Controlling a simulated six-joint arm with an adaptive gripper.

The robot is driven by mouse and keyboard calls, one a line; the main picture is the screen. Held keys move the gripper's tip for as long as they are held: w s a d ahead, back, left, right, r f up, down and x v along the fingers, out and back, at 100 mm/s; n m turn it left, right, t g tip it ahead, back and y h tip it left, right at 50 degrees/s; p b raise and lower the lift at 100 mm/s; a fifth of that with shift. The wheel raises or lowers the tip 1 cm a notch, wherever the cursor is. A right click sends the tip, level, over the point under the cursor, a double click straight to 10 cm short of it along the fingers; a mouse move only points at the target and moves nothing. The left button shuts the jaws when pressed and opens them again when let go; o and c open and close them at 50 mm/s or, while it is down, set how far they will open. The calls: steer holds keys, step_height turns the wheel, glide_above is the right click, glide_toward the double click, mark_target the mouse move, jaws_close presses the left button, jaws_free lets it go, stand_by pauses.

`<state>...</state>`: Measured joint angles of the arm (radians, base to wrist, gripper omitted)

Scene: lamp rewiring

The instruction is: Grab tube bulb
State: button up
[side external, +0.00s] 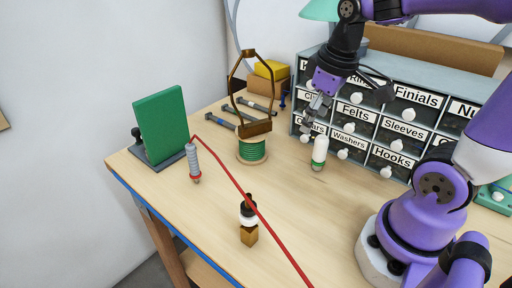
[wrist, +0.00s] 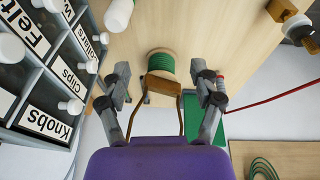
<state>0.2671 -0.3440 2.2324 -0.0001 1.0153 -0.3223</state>
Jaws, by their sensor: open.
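My gripper (side external: 317,112) is open and empty, above the table in front of the drawer cabinet. In the wrist view its fingers (wrist: 165,78) are spread wide with nothing held between them. A white cylinder with a green lower part (side external: 319,152) stands on the table below my gripper; its white part shows at the top of the wrist view (wrist: 118,14). I cannot tell for certain which of these two is the tube bulb.
A brass-coloured harp (side external: 236,92) rises by a green wire spool (side external: 251,150). The drawer cabinet (side external: 352,126) stands behind. A green panel (side external: 162,124) is at left. A red wire (side external: 232,180) crosses the table past a brass-based socket (side external: 249,236).

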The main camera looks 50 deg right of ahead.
mark_target(320, 152)
steer(key=d+f+g, duration=0.1)
steer(key=d, duration=0.1)
steer(key=d+f, duration=0.1)
steer(key=d, duration=0.1)
steer(key=d+f+g, duration=0.1)
steer(key=d, duration=0.1)
steer(key=shift+w+d+n+g+y, duration=0.2)
steer(key=shift+w+n+g+y, duration=0.1)
steer(key=shift+y, duration=0.1)
steer(key=f, duration=0.4)
steer(key=shift+d+f, duration=0.25)
steer(key=shift+d, duration=0.05)
step_height(320, 152, down, 6)
steer(key=shift+a+f, duration=0.1)
steer(key=shift+c, duration=0.4)
steer(key=c, duration=1.1)
